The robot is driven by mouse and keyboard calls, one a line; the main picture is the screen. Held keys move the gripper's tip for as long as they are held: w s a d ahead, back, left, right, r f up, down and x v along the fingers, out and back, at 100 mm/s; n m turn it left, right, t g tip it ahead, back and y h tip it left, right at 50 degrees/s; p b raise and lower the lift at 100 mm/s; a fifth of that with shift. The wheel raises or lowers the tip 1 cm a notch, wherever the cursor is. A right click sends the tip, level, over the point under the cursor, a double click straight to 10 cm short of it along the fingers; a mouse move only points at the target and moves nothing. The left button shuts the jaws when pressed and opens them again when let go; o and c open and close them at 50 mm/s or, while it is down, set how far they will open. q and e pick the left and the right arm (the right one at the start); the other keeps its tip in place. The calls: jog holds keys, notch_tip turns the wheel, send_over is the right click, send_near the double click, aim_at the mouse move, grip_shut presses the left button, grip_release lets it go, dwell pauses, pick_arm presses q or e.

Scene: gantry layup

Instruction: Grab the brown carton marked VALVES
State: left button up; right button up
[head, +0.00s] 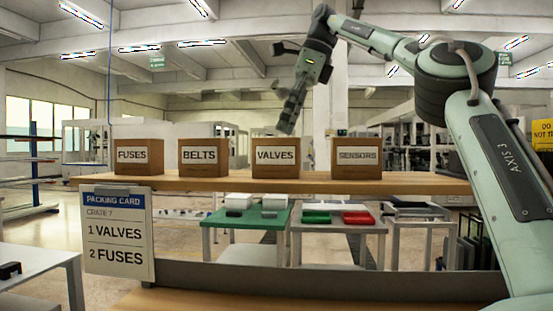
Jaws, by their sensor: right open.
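The brown carton marked VALVES (276,155) stands upright on a wooden shelf (230,184), third from the left in a row of cartons. My right arm comes in from the right side, and my right gripper (287,128) hangs just above the VALVES carton, pointing down. It is open, and nothing shows between its fingers. My left gripper is not in view.
Cartons marked FUSES (138,157) and BELTS (203,158) stand to the left, SENSORS (356,158) to the right, with gaps between. A packing card (118,232) reading 1 VALVES, 2 FUSES stands at front left. A wooden surface (150,299) lies nearest me. Tables stand behind.

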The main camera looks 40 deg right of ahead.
aim_at(277, 153)
jog(key=shift+x, duration=1)
jog(key=x, duration=0.5)
jog(key=shift+d, duration=0.3)
jog(key=shift+c, duration=0.2)
jog(key=c, duration=1.3)
jog(key=shift+c, duration=0.2)
